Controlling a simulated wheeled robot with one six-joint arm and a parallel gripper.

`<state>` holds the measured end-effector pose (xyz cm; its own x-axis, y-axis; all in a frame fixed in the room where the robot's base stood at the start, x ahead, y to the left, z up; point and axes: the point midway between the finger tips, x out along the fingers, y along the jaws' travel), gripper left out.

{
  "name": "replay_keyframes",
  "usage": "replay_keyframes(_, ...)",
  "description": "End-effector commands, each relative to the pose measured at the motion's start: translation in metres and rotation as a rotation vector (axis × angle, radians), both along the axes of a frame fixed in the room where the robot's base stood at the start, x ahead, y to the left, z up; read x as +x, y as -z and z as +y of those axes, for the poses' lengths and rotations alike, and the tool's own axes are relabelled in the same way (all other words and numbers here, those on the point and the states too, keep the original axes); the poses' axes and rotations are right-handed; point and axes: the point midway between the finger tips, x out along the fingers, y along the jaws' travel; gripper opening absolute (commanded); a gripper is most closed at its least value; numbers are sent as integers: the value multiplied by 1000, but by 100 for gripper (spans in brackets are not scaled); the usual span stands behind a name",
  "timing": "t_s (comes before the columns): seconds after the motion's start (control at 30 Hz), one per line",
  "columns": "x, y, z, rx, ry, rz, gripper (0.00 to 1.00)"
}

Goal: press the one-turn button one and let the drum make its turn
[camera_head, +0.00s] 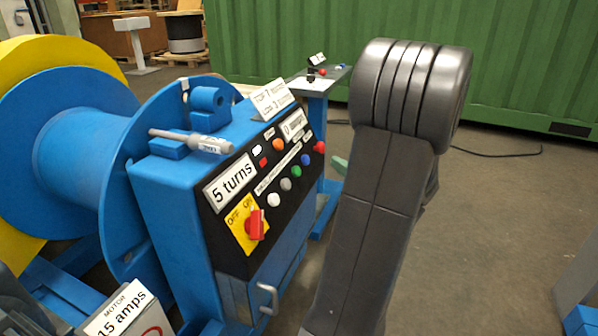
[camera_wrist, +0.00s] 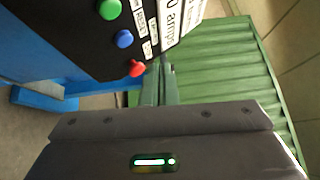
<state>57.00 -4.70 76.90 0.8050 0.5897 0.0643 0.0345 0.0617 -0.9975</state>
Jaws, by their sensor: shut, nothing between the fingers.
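The blue control box (camera_head: 165,195) stands at the centre left in the head view, its black panel facing right. A row of round buttons crosses it: white (camera_head: 274,199), grey (camera_head: 286,184), green (camera_head: 296,171), blue (camera_head: 306,159) and red (camera_head: 319,147). Their small labels are unreadable, so I cannot tell which is button one. The blue drum (camera_head: 85,150) is behind the box at left. In the wrist view my gripper (camera_wrist: 161,72) is shut and empty, its greenish fingers just beside the red button (camera_wrist: 137,69); I cannot tell if they touch.
A pen-like tool (camera_head: 195,141) lies on the box top. A blue pedestal (camera_head: 315,105) stands behind. A green container (camera_head: 520,70) closes the back; floor at right is open.

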Motion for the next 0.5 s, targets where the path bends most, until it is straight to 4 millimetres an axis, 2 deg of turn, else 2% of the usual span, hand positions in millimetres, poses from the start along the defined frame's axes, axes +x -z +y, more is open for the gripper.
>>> replay_keyframes(0.5, 18, 35, 57, -1, -4, 1, 0)
